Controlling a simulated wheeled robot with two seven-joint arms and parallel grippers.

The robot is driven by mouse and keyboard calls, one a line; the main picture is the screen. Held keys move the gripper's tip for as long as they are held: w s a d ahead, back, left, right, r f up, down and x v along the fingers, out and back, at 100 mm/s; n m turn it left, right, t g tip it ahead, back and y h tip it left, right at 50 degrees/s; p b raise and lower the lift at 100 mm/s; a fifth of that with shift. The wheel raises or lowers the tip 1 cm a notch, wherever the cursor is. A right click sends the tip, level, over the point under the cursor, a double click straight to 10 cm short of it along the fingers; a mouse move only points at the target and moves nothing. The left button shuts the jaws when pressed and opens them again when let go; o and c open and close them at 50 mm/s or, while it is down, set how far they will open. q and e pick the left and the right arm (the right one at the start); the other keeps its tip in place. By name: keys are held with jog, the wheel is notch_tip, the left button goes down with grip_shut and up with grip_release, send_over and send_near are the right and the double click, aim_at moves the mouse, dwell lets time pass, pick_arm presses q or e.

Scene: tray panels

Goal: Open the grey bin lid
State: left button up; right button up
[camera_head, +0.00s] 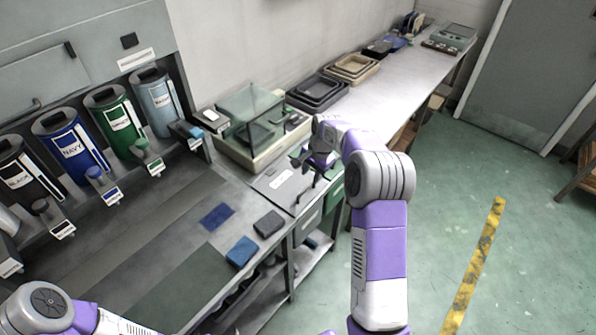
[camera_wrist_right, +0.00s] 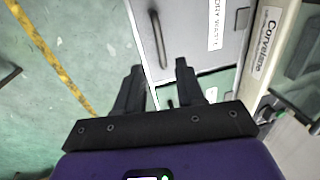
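The grey bin lid (camera_head: 272,190) lies flat at the right end of the workbench, with a white label on top. It also shows in the right wrist view (camera_wrist_right: 190,45), where the label reads as waste and a dark bar handle (camera_wrist_right: 158,40) runs along its edge side. The lid looks closed. My right gripper (camera_head: 309,168) is over the lid's right part in the head view. In the right wrist view its two black fingers (camera_wrist_right: 160,68) are apart and empty, with the handle just ahead between their lines. My left arm shows at the bottom left; its gripper is out of view.
A balance with a glass case (camera_head: 250,110) stands right behind the lid. Stacked trays (camera_head: 318,92) line the bench beyond. Colour canisters (camera_head: 72,150) stand at left. Blue (camera_head: 242,251) and dark (camera_head: 268,224) blocks lie near the bench edge. The green floor at right is open.

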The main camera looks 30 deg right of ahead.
aim_at(307, 188)
jog(key=f, duration=0.2)
jog(key=w+f, duration=0.1)
jog(key=f, duration=0.4)
jog(key=shift+w+a+f+b, duration=0.15)
jog(key=shift+a+b, duration=0.15)
jog(key=shift+b, duration=0.05)
grip_shut()
